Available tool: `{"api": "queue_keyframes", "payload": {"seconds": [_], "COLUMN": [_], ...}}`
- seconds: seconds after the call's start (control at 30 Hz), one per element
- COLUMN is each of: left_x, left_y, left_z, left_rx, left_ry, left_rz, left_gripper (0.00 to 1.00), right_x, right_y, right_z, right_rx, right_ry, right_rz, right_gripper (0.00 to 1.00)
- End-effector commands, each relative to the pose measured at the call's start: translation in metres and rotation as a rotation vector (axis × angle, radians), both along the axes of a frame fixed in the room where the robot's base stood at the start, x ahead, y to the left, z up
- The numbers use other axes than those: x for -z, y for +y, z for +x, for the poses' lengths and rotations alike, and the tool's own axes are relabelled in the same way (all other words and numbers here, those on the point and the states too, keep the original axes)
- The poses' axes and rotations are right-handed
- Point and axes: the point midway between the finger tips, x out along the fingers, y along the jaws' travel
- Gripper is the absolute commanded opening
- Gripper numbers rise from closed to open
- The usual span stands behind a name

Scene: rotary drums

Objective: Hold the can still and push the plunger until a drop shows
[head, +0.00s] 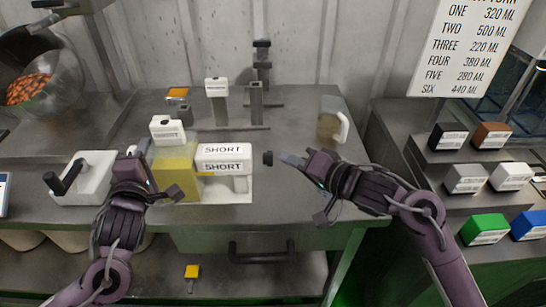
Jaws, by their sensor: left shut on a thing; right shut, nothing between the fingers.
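A yellow can (178,160) with a white labelled top stands on the bench at centre left. My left gripper (155,173) is shut on it from the near left side. No drop can be made out.
A white unit with a black handle (72,178) stands at left. Behind stand a white-topped post (216,95) and a dark stand (262,65). A clear jug (332,122) is at back right. Coloured boxes (484,226) fill the right rack. The bench's right front is clear.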

Motion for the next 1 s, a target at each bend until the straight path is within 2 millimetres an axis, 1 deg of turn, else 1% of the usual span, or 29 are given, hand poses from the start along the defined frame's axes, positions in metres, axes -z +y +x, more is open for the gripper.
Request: {"api": "queue_keyframes", "payload": {"seconds": [0.03,0.17,0.5,0.63,0.73,1.0], "left_x": [0.013,0.013,0.013,0.013,0.013,0.013], "left_y": [-0.001,-0.001,-0.001,-0.001,-0.001,-0.001], "left_z": [-0.001,-0.001,-0.001,-0.001,-0.001,-0.001], "left_rx": [0.002,0.002,0.002,0.002,0.002,0.002], "left_ry": [0.029,0.029,0.029,0.029,0.029,0.029], "left_rz": [0.005,0.005,0.005,0.005,0.005,0.005], "left_gripper": [0.0,0.0,0.0,0.0,0.0,0.0], "right_x": [0.001,0.001,0.002,0.002,0.001,0.001], "right_y": [0.0,-0.004,-0.038,-0.047,-0.05,-0.05], "right_z": [0.0,0.0,0.001,0.001,0.001,0.001], "right_rx": [0.0,0.002,0.003,0.002,0.001,0.001], "right_ry": [0.0,0.0,0.0,0.0,0.001,0.0], "right_rz": [0.0,-0.001,-0.002,-0.003,-0.001,0.0], "right_gripper": [0.0,0.0,0.0,0.0,0.0,0.0]}}
